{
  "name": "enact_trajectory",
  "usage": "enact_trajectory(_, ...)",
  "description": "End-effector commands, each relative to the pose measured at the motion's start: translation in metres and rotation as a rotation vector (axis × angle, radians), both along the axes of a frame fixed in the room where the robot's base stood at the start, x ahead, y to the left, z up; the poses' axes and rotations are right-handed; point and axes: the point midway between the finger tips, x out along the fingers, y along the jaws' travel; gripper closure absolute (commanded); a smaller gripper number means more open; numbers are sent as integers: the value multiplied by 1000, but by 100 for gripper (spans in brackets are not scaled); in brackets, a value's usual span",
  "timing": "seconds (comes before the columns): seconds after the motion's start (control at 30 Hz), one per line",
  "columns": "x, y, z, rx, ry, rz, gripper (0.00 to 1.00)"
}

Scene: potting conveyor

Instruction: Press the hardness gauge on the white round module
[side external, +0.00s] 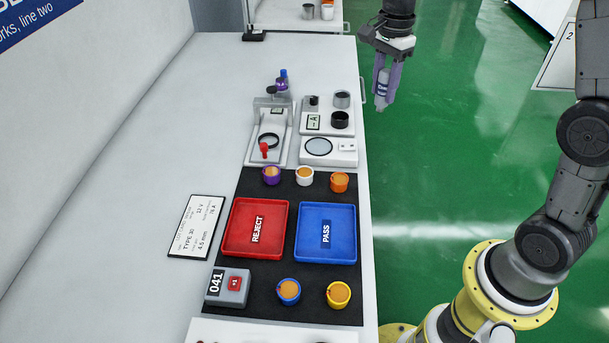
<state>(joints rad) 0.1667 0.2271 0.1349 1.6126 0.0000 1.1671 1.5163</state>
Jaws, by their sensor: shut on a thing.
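The white round module (304,176) has an orange-brown top. It stands in the row behind the trays, between the purple module (271,175) and the orange module (339,182). My gripper (384,91) is at the upper right, in the air, and appears over the green floor just right of the bench edge. It is shut on a grey handheld device, which looks like the hardness gauge (382,88), pointing down between the fingers. The gauge is well apart from the white module. Its tip is too small to make out clearly.
A red REJECT tray (225,244) and a blue PASS tray (301,250) lie on the black mat. Blue (289,291) and yellow (339,294) modules stand in front, near a grey counter box (236,295). Behind the module row are a test stand (252,139) and a white fixture (346,159).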

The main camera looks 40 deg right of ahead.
Motion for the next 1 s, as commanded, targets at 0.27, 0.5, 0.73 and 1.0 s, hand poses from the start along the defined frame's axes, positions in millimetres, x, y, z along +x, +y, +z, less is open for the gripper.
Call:
enact_trajectory(0.27, 10, 1, 0, 0, 0, 39, 100)
enact_trajectory(0.5, 42, 63, -22, 0, 1, 243, 100)
enact_trajectory(0.73, 52, 142, -48, 0, 1, 438, 100)
enact_trajectory(1.0, 46, 181, -61, 0, -2, 522, 100)
